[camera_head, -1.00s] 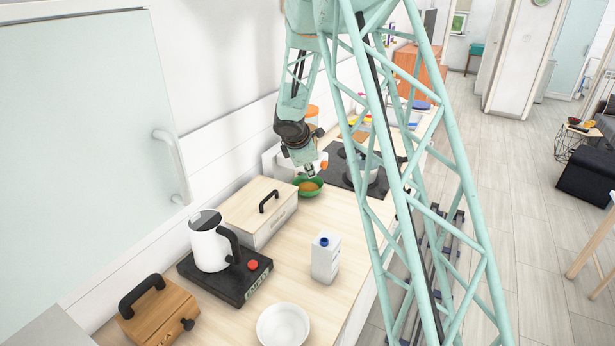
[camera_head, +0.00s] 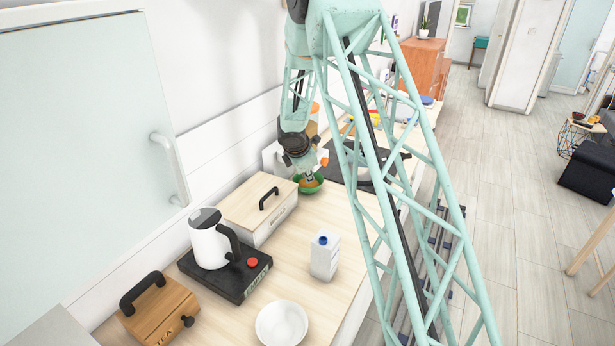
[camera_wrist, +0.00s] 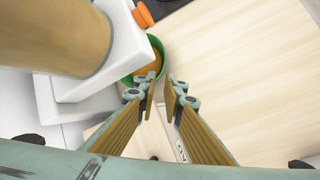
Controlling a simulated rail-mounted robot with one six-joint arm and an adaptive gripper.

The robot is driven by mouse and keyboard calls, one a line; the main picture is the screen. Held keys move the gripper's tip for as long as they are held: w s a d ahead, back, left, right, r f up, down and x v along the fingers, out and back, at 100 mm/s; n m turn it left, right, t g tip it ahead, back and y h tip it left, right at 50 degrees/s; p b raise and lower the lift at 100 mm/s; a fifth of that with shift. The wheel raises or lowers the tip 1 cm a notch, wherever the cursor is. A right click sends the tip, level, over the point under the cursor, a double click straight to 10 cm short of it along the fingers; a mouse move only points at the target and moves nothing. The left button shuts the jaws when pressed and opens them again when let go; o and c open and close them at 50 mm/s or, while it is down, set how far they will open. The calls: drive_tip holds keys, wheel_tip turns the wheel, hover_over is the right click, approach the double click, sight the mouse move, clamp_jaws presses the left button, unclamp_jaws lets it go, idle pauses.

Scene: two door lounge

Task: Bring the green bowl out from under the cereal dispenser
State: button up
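The green bowl (camera_head: 318,188) stands on the counter at the foot of the white cereal dispenser (camera_head: 270,158), with tan contents inside. In the wrist view the bowl (camera_wrist: 162,52) is partly hidden by the dispenser (camera_wrist: 108,75), with its tan cylinder and orange knob, and by my fingers. My gripper (camera_wrist: 160,82) is open, with a gap between its fingertips. The left fingertip overlaps the bowl's inside and the right one is just outside its near right rim. In the head view my gripper (camera_head: 309,178) is right at the bowl; I cannot tell whether they touch.
A wooden bread box (camera_head: 255,210) stands close on the near side. A kettle (camera_head: 210,240) on its black base, a white bottle (camera_head: 325,256), a white bowl (camera_head: 282,324) and a wooden box (camera_head: 160,312) are nearer. The stove (camera_head: 345,165) lies beyond. Counter right of the green bowl is clear.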

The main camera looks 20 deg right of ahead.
sight(312, 188)
drive_tip(key=shift+f, duration=0.1)
drive_tip(key=shift+p+x, duration=0.5)
drive_tip(key=shift+x, duration=6.35)
drive_tip(key=shift+w, duration=0.1)
drive_tip(key=shift+c, duration=0.5)
clamp_jaws()
drive_tip(key=shift+s+d+b, duration=0.1)
drive_tip(key=shift+s+b, duration=0.1)
drive_tip(key=shift+b, duration=0.2)
